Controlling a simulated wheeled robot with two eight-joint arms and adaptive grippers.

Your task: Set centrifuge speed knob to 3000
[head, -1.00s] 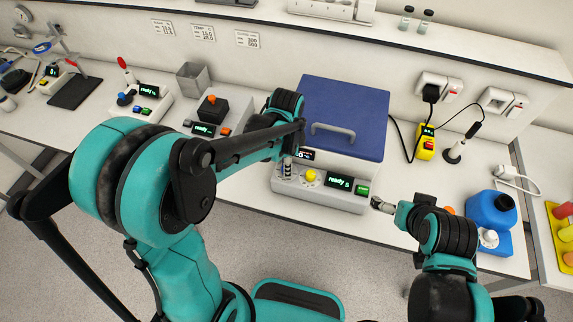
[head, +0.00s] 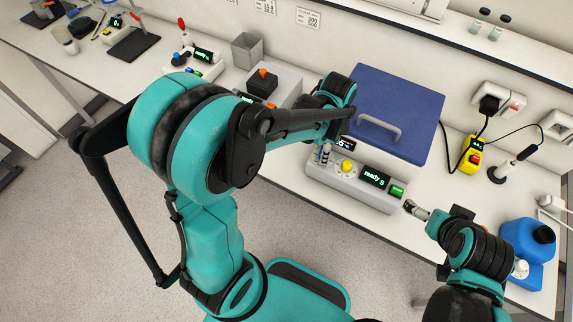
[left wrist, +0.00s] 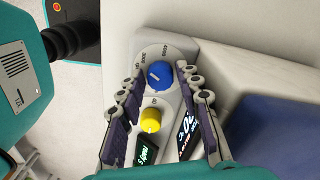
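The centrifuge (head: 350,192) is a light grey box with a closed blue lid (head: 400,112) and a front panel. In the left wrist view the blue knob (left wrist: 159,75) has a white pointer mark and printed dial numbers around it, too small to read surely. A yellow knob (left wrist: 151,120) is beside it. My left gripper (head: 324,154) is over the panel's left end. Its fingers are open, one on each side of the blue knob; contact is unclear. In the head view the gripper hides the blue knob. My right gripper (head: 414,209) is right of the panel; its fingers are too small to judge.
The panel has a display reading "ready" (head: 375,177) and a green button (head: 397,191). A yellow device (head: 471,155) and a blue container (head: 527,242) stand to the right. A grey device with a black block (head: 263,82) stands to the left.

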